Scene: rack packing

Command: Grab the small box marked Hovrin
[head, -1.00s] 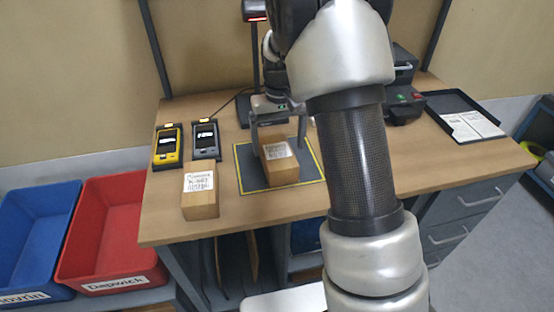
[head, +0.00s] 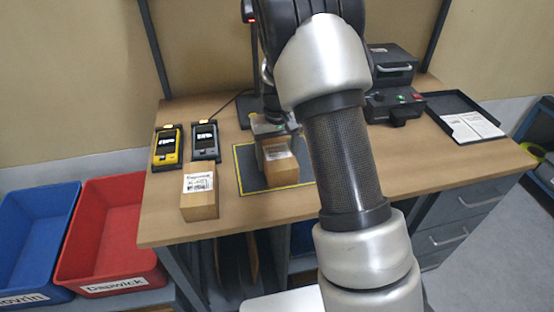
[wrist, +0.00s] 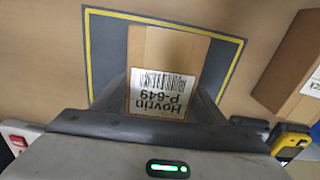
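The small box marked Hovrin (wrist: 168,55) stands on a dark mat with a yellow border; its white label reads Hovrin P-649, upside down in the wrist view. In the head view the same box (head: 283,174) shows its front face, with its label partly covered by my gripper (head: 275,137). My gripper (wrist: 160,103) is down over the box, with one dark finger against each side. It appears shut on the box, which still rests on the mat.
A second box (head: 199,205) marked Dapwick stands left of the mat. Yellow and grey handheld devices (head: 167,147) (head: 205,141) lie behind it. A black machine (head: 392,95) and a black tray (head: 460,118) are at right. Red (head: 115,262) and blue (head: 30,265) bins stand at left.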

